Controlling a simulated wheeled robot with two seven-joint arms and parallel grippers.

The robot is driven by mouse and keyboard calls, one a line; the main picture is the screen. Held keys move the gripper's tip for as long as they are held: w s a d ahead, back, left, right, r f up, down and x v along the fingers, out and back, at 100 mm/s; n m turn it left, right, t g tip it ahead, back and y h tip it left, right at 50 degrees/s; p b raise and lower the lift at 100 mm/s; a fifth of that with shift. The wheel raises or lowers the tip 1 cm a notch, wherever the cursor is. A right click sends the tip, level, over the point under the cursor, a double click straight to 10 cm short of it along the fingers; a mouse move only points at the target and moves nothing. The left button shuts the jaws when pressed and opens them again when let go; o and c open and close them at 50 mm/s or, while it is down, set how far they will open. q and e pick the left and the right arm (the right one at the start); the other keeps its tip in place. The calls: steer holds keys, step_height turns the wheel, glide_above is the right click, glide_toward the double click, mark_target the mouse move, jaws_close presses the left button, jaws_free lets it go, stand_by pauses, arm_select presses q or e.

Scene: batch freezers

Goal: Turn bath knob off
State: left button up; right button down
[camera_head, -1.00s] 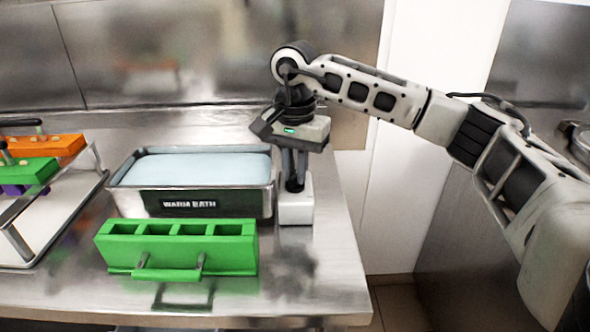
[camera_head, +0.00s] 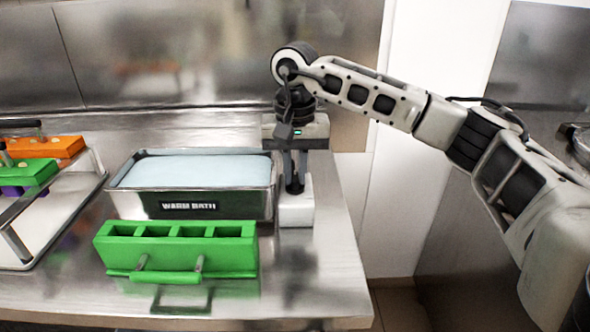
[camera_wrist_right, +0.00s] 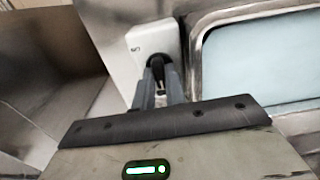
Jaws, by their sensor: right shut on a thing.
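The warm bath (camera_head: 128,205) is a steel basin of pale blue liquid with a "WARM BATH" label on its front. A white control box stands at its right end (camera_head: 296,210), with a dark knob on its top. My right gripper (camera_head: 295,187) points down over this box and is shut on the knob. In the right wrist view the knob (camera_wrist_right: 157,64) sits between my two grey fingers, and the white box (camera_wrist_right: 143,40) lies beyond it. The fingers hide part of the knob. My left gripper is not in view.
A green mold (camera_head: 180,255) with a front handle stands in front of the bath. The counter's right edge is close to the white box.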

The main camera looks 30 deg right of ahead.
mark_target(295, 176)
steer(key=shift+r, duration=0.15)
steer(key=c, duration=1.4)
jaws_free()
steer(key=shift+c, duration=0.2)
arm_select(q)
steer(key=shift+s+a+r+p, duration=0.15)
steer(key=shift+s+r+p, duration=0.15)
steer(key=shift+p, duration=0.75)
arm_select(e)
step_height(295, 176, up, 16)
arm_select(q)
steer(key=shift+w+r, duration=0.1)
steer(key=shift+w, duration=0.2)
